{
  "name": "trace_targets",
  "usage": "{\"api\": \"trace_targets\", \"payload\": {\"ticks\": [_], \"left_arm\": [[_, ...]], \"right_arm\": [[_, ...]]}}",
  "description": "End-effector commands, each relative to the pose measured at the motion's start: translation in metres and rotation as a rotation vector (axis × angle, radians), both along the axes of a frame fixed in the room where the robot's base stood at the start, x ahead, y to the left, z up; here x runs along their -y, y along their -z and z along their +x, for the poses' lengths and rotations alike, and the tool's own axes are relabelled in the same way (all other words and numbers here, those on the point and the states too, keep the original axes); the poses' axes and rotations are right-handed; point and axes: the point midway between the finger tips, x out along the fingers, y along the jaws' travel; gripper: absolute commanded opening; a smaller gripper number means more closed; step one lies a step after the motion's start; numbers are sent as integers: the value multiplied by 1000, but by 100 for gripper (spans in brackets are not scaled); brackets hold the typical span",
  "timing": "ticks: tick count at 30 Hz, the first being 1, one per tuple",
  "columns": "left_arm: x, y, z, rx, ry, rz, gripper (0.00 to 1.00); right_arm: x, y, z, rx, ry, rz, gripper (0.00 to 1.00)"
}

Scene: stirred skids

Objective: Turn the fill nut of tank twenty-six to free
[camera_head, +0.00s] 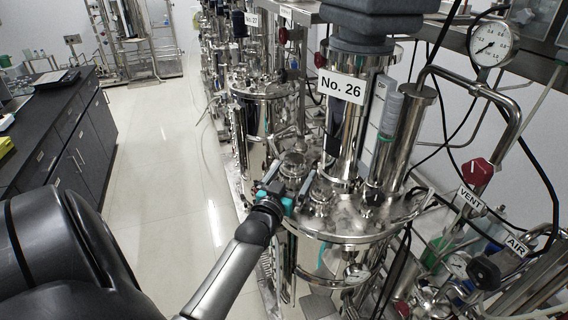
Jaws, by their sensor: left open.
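Tank twenty-six is a polished steel vessel with a round lid (345,225) and a white "No. 26" sign (341,86) on its tall central column. Several steel fittings stand on the lid, among them a round capped one (293,166) at its left and a smaller one (321,196) nearer the middle. I cannot tell for sure which is the fill nut. My left gripper (277,194), with teal fingertip parts, is open at the lid's left edge, close to these fittings. Whether it touches one is unclear. My right gripper is not in view.
Red VENT (477,173) and black AIR (485,272) valve knobs sit at the right, below a pressure gauge (491,44). Tank No. 27 (262,88) stands behind. A dark lab bench (62,130) lines the left, with clear floor (160,150) between.

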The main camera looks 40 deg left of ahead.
Motion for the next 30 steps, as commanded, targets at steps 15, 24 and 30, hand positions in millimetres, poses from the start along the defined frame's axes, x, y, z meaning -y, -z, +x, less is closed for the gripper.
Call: {"api": "trace_targets", "payload": {"ticks": [15,24,30], "left_arm": [[27,2,-75,-2,-1,-1,100],[42,1,-119,-1,-2,1,100],[48,0,-136,2,-1,1,100]], "right_arm": [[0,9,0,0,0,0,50],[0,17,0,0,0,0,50],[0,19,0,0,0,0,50]]}}
